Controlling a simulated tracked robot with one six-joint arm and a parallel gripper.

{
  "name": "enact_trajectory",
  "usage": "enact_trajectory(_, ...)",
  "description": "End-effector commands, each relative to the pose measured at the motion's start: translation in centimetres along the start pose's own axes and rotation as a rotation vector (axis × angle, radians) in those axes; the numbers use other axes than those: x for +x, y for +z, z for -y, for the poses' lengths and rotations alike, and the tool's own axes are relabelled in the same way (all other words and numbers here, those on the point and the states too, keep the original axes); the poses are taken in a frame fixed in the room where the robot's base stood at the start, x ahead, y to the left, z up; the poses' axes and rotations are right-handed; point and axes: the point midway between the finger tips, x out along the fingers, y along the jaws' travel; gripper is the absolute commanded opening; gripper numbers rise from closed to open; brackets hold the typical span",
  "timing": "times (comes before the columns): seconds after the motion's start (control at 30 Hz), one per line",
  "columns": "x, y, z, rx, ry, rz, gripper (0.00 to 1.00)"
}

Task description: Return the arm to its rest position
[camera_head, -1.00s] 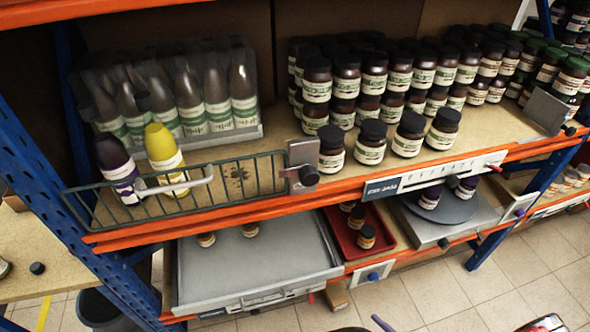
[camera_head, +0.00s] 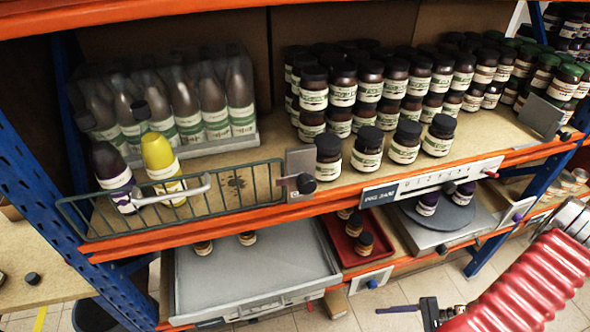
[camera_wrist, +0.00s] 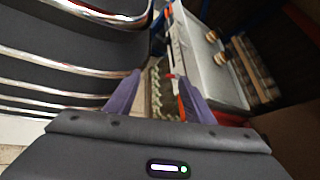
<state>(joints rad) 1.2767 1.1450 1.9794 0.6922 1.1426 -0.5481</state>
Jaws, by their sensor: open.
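My arm (camera_head: 525,285), with a red ribbed sleeve, reaches in from the lower right of the head view. My gripper (camera_head: 400,309) is at the bottom of that view, in front of the shelf rack and below its lower shelf. One purple finger shows clearly there, pointing left. In the wrist view both purple fingers of my gripper (camera_wrist: 157,95) stand apart with nothing held between them.
The upper shelf holds many dark jars (camera_head: 367,148), clear-covered bottles and a wire basket (camera_head: 200,202). Below are a grey drawer (camera_head: 250,278), a red tray (camera_head: 340,232) and a round turntable (camera_head: 450,215). Black chrome-edged bars (camera_wrist: 70,70) fill the wrist view's left.

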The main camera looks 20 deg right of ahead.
Motion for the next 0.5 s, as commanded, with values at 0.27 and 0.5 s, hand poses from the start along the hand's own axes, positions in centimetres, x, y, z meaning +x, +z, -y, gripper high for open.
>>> enact_trajectory(0.27,-2.0,3.0,2.8,-0.04,0.199,-0.043,0.49)
enact_trajectory(0.5,-3.4,5.5,5.2,-0.087,0.352,-0.097,0.49)
